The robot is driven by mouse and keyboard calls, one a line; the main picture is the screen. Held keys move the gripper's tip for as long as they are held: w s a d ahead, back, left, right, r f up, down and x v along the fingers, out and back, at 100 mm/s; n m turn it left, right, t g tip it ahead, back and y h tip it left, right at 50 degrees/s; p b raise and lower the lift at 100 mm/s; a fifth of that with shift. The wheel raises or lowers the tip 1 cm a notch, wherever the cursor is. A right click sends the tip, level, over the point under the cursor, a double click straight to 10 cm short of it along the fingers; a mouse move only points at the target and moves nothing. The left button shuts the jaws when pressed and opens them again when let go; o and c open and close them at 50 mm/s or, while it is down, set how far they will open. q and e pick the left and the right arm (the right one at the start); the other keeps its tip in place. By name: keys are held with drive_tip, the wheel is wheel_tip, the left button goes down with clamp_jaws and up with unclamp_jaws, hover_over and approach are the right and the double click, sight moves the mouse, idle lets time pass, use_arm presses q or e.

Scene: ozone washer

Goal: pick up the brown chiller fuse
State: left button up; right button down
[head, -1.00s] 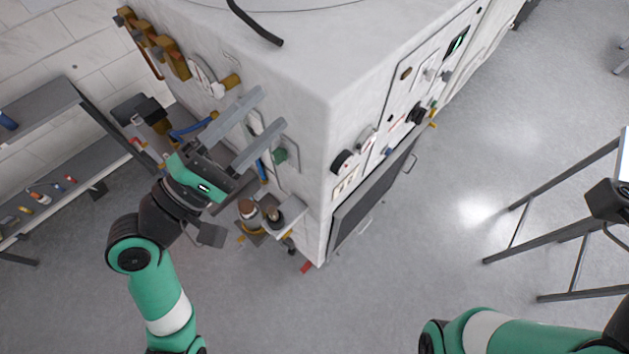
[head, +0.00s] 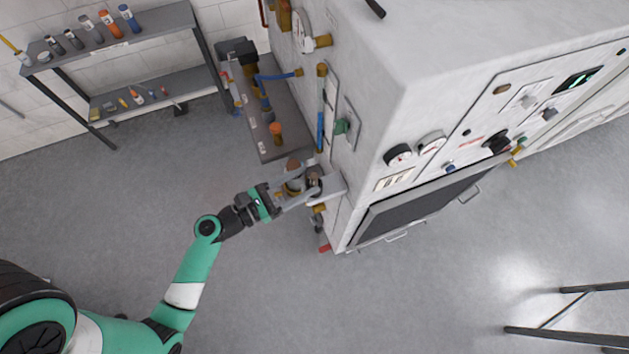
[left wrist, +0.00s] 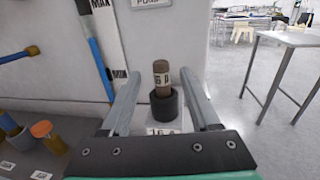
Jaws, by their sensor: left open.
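In the head view the fuse (head: 314,176) appears small at the washer's lower left side, partly crowded by the gripper. My left gripper (left wrist: 161,82) is open, its two grey fingers on either side of the fuse, with visible gaps to both. In the head view my left gripper (head: 312,186) reaches in from the left at the ledge. My right gripper is out of view.
The white washer cabinet (head: 375,95) stands right behind the ledge. Blue pipes (head: 320,130) and a grey equipment bench (head: 291,118) are close on the left. A shelf (head: 115,47) with bottles stands farther left.

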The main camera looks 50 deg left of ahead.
use_arm(q)
drive_tip(key=w, duration=0.3)
drive_tip(key=w+d, duration=0.1)
drive_tip(key=w, duration=0.2)
drive_tip(key=shift+w+d, duration=0.1)
drive_tip(key=shift+w, duration=0.1)
drive_tip(key=shift+c, duration=0.3)
clamp_jaws()
